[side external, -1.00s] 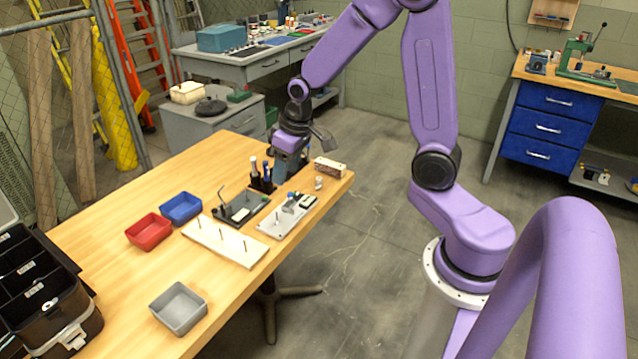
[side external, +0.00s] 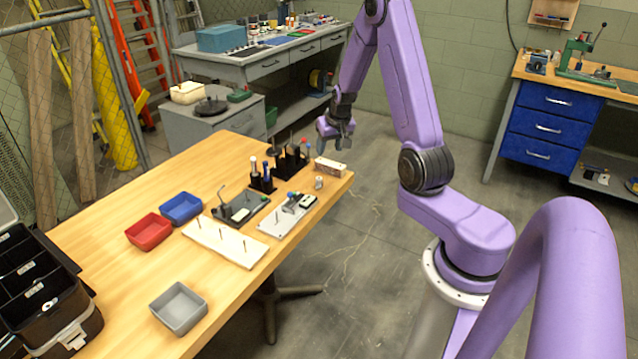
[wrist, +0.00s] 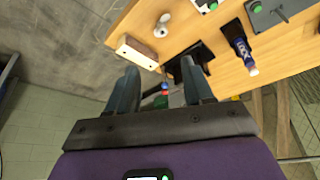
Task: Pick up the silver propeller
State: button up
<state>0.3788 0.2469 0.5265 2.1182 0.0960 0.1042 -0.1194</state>
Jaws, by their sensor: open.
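A small silver-grey piece (side external: 319,183), which looks like the silver propeller, stands near the right corner of the wooden table (side external: 110,207). It also shows in the wrist view (wrist: 162,26), near the top middle; its exact shape is too small to tell. My gripper (side external: 336,147) is open, raised at the table's far right edge, above and behind the piece. In the wrist view my gripper (wrist: 161,88) has its two fingers apart, with nothing held between them. The piece lies beyond the fingertips, not touching them.
A wood-coloured block (side external: 330,167) lies beside the silver piece. A black holder (side external: 290,160) with upright tools stands to its left. A light plate with parts (side external: 287,217), a white board with pegs (side external: 225,242) and red, blue and grey bins stand further left.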

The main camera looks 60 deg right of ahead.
send_over(320, 179)
jog(key=s, duration=0.2)
jog(key=f, duration=1)
jog(key=shift+w+a+f, duration=0.2)
jog(key=shift+a+f, duration=0.15)
jog(key=shift+x, duration=2.6)
jog(key=shift+a, duration=0.15)
grip_shut()
